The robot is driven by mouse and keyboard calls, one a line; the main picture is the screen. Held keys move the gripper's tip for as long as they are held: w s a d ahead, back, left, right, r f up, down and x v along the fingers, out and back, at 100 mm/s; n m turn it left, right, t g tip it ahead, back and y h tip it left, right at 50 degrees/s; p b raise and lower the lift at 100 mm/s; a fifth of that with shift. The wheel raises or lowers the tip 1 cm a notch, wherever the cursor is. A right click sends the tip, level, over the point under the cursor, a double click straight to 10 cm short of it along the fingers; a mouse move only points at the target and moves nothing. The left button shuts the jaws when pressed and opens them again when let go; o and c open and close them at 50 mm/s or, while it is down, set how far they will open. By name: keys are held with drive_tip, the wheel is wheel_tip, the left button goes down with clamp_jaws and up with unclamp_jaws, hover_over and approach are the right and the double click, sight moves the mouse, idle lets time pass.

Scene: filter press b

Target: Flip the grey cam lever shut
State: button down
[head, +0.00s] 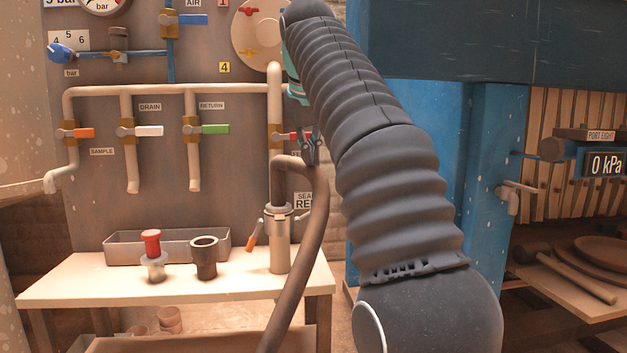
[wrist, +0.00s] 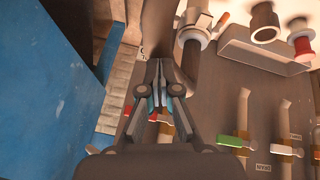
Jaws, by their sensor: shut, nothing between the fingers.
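The metal coupling (head: 279,225) stands upright on the bench under the dark hose. It also shows in the wrist view (wrist: 194,27), upside down. An orange lever (head: 252,237) sticks out and down from its left side. A small grey piece (head: 301,215) juts from its right side and looks like the grey cam lever; its exact angle is too small to tell. My gripper (head: 310,155) is above and right of the coupling, apart from it. In the wrist view its fingers (wrist: 157,85) are together and empty.
The hose (head: 318,215) arches right of the coupling and hangs past the bench (head: 90,284). A red valve handle (head: 295,136) is close behind my gripper. A grey tray (head: 125,243), a red-topped fitting (head: 152,255) and a dark cup-like fitting (head: 204,258) stand left. A blue frame (head: 400,215) is right.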

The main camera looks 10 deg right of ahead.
drive_tip(key=b, duration=0.1)
approach(316, 207)
drive_tip(key=x, duration=0.5)
drive_tip(key=shift+a+f, duration=0.25)
drive_tip(key=shift+f, duration=0.05)
drive_tip(key=shift+w+d+f, duration=0.35)
drive_tip(key=shift+w+f, duration=0.1)
drive_tip(key=shift+f, duration=0.15)
drive_tip(key=shift+s+d+b, duration=0.1)
drive_tip(key=shift+b, duration=0.25)
